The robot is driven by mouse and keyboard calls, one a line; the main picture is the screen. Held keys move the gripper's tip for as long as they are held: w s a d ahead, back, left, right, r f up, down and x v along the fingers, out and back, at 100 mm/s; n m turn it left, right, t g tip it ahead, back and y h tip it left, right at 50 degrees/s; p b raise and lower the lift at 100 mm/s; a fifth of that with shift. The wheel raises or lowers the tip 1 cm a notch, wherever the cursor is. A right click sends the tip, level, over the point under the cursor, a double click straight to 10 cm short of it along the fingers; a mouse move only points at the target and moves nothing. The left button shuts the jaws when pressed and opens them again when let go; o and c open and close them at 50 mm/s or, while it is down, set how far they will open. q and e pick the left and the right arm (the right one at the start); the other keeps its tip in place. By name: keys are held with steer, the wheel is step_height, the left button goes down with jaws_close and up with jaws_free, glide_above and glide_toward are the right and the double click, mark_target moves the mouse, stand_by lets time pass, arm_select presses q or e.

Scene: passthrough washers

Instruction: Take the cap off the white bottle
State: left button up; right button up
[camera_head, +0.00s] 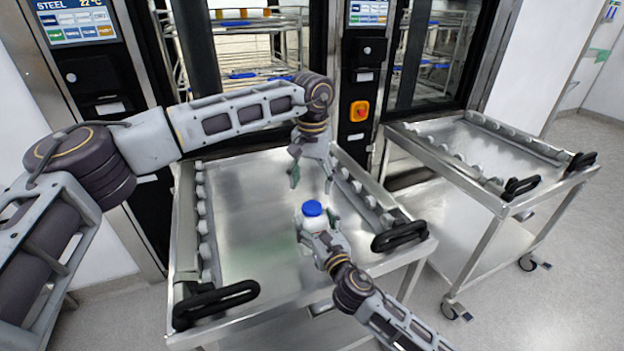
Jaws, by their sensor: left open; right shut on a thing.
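The white bottle (313,222) is upright over the near part of the steel cart's top, with its blue cap (312,208) on. My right gripper (318,232) comes from the lower right and is shut on the bottle's body. Its fingers hide part of the bottle, and I cannot tell whether the bottle touches the cart top. My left gripper (311,184) is open and empty, pointing down, above and a little behind the cap. Its fingertips are apart from the cap.
The steel cart (240,225) has rows of rollers along both sides and black handles (215,303) at its near corners. A second cart (440,145) stands at the right. Washer cabinets with glass doors and an orange-yellow switch (359,111) are behind. The cart top left of the bottle is clear.

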mark_target(312, 206)
arm_select(q)
steer(key=shift+m, duration=0.7)
steer(key=shift+f, duration=0.15)
steer(key=shift+f, duration=3.9)
steer(key=c, duration=1)
steer(key=shift+c, duration=0.4)
